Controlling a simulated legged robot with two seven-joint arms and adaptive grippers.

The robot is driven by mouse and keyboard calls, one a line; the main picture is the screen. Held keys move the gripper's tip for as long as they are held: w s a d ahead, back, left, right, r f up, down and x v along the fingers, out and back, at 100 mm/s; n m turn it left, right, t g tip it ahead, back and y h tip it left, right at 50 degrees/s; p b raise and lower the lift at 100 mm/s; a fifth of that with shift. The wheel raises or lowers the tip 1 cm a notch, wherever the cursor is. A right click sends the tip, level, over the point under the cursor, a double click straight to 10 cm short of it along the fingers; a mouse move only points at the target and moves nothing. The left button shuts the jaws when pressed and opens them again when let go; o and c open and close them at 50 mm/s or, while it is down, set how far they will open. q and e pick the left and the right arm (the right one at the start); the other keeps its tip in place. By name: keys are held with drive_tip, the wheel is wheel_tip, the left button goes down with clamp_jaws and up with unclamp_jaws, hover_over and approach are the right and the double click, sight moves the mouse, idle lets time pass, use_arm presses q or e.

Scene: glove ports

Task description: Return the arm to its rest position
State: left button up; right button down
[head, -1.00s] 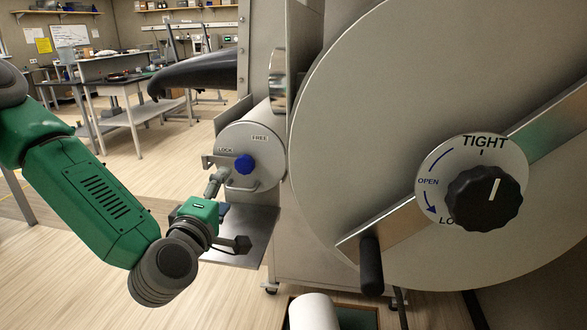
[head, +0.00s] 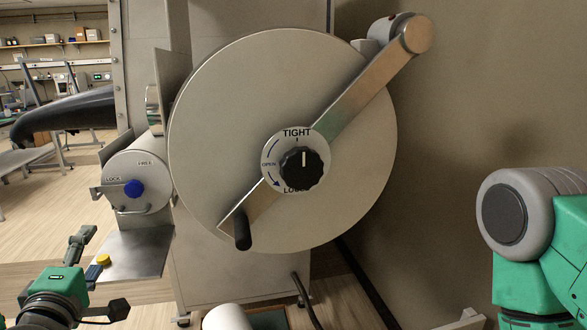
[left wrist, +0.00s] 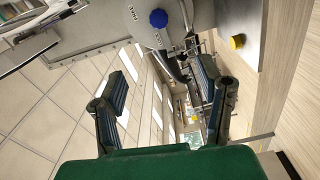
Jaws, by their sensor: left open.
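My left gripper (head: 99,275) is at the lower left of the head view, below and in front of the small round port (head: 140,190). Its two fingers are apart. In the left wrist view my left gripper (left wrist: 165,100) has a dark pad on each side and nothing between them. The blue knob (head: 133,188) of the small port, with the labels LOCK and FREE, is apart from the fingers. It also shows at the top of the left wrist view (left wrist: 158,18). My right arm (head: 530,225) shows at the right edge; its gripper is out of view.
The large round door (head: 215,140) carries a dark knob (head: 302,168) pointing up towards TIGHT and a slanted bar with a black handle (head: 242,230). A metal shelf (head: 140,250) with a yellow button (head: 103,260) juts out below the small port. A black glove (head: 65,112) sticks out left.

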use_arm(q)
drive_tip(key=s+d+f+m+g+h, duration=0.2)
drive_tip(key=s+d+f+m+g, duration=0.15)
drive_tip(key=f, duration=0.45)
drive_tip(key=s+d+f+m+g+h, duration=0.2)
drive_tip(key=s+d+f+m, duration=0.15)
drive_tip(key=f, duration=0.35)
drive_tip(key=s+d+f+m+g+h, duration=0.25)
drive_tip(key=f+m, duration=0.25)
drive_tip(key=f, duration=0.3)
drive_tip(key=s+f+m+g, duration=0.4)
drive_tip(key=s+f, duration=0.3)
drive_tip(key=s, duration=0.2)
drive_tip(key=shift+f+b, duration=0.3)
drive_tip(key=shift+f, duration=0.1)
drive_tip(key=s+f+m+g, duration=0.1)
drive_tip(key=s, duration=0.2)
drive_tip(key=s+a+f+m+g+y, duration=0.1)
drive_tip(key=s+f+g, duration=0.1)
drive_tip(key=s, duration=0.1)
drive_tip(key=s+a+f+m+g+y, duration=0.1)
drive_tip(key=s, duration=0.3)
drive_tip(key=shift+s+a+f+m+g, duration=0.1)
drive_tip(key=shift+a+f+m+g, duration=0.15)
drive_tip(key=shift+m+g, duration=0.15)
drive_tip(key=c, duration=0.5)
drive_tip(key=shift+c, duration=0.2)
